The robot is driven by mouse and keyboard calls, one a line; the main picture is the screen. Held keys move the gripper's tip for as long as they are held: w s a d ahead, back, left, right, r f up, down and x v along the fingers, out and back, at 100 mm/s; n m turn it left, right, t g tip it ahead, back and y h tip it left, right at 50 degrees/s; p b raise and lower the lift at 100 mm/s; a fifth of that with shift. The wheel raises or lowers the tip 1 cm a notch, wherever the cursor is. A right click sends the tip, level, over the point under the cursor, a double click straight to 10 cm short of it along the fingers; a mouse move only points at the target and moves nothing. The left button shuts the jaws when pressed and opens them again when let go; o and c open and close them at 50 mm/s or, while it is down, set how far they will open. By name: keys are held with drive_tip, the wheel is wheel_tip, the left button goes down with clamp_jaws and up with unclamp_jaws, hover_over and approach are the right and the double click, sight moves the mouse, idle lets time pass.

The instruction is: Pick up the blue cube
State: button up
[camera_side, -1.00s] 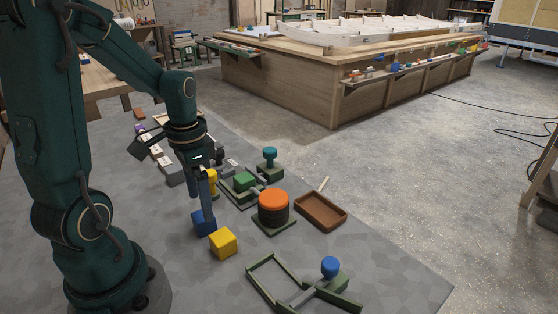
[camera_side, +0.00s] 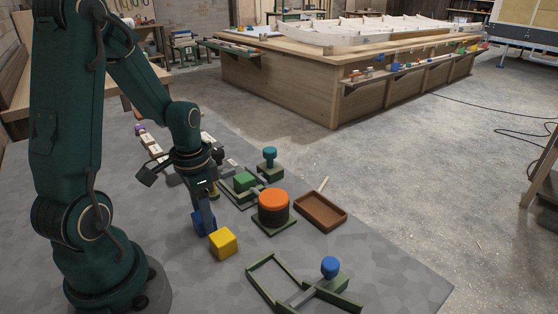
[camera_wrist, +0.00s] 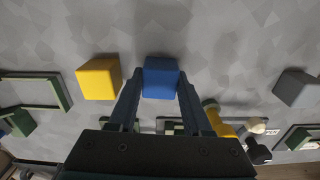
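The blue cube (camera_side: 203,222) stands on the grey mat, just behind and left of the yellow cube. My gripper (camera_side: 205,222) is down at it, pointing downward, and partly hides it in the side view. In the wrist view the blue cube (camera_wrist: 161,78) sits between the tips of my two gripper fingers (camera_wrist: 160,88), one on either side. The fingers are apart by about the cube's width. Whether they press on the cube or leave a thin gap cannot be told. The cube looks to be resting on the mat.
The yellow cube (camera_side: 223,242) is close beside the blue one. Mat at the front left is clear.

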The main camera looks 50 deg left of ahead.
sight(217, 228)
clamp_jaws()
drive_tip(key=shift+r, duration=0.15)
wheel_tip(217, 228, up, 9)
drive_tip(key=shift+w+f, duration=0.1)
drive_tip(key=shift+r, duration=0.3)
drive_tip(key=w+d+r, duration=0.6)
drive_tip(key=d, duration=0.2)
drive_tip(key=shift+w+r+n, duration=0.2)
drive_tip(key=shift+r+n, duration=0.15)
drive_tip(key=shift+n, duration=0.05)
